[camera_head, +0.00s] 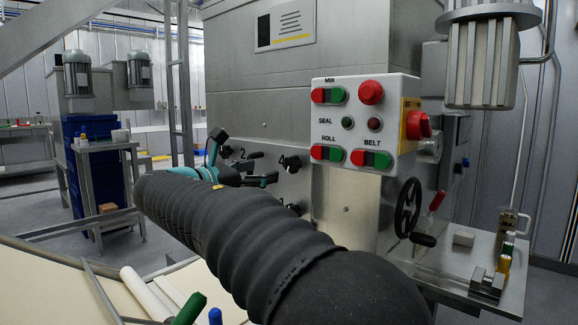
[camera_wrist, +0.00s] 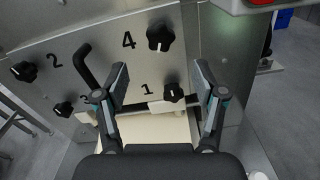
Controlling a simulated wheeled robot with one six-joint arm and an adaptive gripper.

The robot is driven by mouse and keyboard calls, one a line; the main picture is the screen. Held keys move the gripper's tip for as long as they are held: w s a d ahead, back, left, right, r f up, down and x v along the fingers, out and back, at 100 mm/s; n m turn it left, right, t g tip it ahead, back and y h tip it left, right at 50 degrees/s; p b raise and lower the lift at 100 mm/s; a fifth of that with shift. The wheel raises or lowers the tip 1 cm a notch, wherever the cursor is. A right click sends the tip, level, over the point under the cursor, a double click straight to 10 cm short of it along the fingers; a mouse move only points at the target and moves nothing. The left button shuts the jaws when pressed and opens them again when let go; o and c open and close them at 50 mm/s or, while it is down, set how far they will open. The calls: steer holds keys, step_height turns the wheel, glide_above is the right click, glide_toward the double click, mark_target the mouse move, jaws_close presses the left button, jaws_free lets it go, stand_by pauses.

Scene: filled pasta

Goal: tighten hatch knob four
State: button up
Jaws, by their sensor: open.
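Knob four (camera_wrist: 160,38) is a black lobed knob with a white mark, to the right of the printed "4" on the steel hatch in the wrist view. In the head view it (camera_head: 292,164) shows just right of its number. My gripper (camera_wrist: 161,72) is open and empty, its two fingers spread wide. In the wrist view knob four appears beyond and above the fingertips, between them from left to right, and nothing is gripped. Knob one (camera_wrist: 174,92) shows lower down between the fingers. In the head view my sleeved arm hides part of the hatch.
Knob two (camera_wrist: 24,71), another black knob (camera_wrist: 64,109) and a black bent handle (camera_wrist: 88,65) are to the left on the hatch. A control box (camera_head: 366,125) juts out right of the hatch in the head view. A black handwheel (camera_head: 407,208) is farther right.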

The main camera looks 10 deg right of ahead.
mark_target(290, 165)
steer(key=x, duration=1)
steer(key=shift+c, duration=0.3)
steer(key=c, duration=1.1)
